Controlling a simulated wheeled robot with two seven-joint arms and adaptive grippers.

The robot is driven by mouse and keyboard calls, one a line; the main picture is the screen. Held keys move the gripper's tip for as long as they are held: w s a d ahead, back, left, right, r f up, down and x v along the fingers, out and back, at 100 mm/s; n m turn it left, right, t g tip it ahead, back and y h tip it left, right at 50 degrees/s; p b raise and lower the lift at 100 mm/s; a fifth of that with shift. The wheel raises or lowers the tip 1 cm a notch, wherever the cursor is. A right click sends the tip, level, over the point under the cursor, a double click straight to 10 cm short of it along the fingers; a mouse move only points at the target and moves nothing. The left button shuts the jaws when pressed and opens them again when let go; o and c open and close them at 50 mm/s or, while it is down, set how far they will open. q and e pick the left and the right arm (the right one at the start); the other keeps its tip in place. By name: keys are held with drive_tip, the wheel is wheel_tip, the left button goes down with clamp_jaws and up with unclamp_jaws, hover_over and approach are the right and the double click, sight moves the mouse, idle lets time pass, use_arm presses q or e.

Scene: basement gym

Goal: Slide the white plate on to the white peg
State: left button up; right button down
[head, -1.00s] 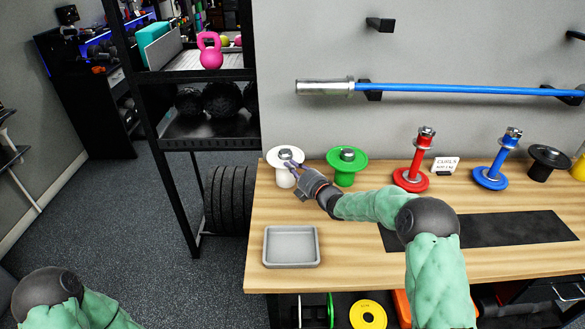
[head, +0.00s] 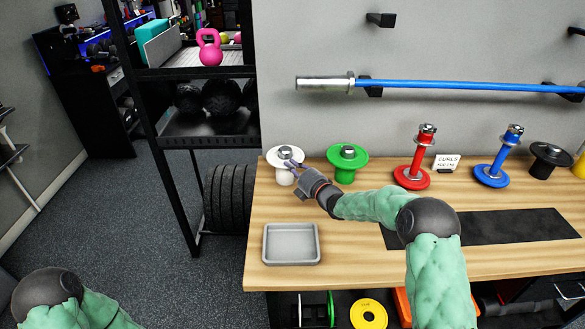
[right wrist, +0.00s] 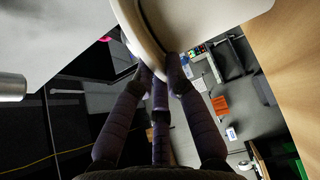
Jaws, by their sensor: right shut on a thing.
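The white plate (head: 273,158) is a round disc at the left end of the wooden table. It sits at the top of the white peg (head: 283,177), with a metal tip showing at its centre. I cannot tell how far down the peg it sits. My right gripper (head: 291,166) is shut on the near right edge of the plate. In the right wrist view the fingers (right wrist: 162,72) meet at the rim of the white plate (right wrist: 205,18), which hides part of the view. My left gripper is out of view.
On the table (head: 360,264), a green plate (head: 334,155) on its stand is close right of the white one. Red (head: 419,160) and blue (head: 496,158) pegs stand farther right. A grey tray (head: 291,260) lies in front. A blue bar (head: 460,87) hangs above; a black rack (head: 165,175) stands left.

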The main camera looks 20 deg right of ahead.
drive_tip(key=c, duration=1.2)
unclamp_jaws()
drive_tip(key=shift+r, duration=0.15)
drive_tip(key=v, duration=1.2)
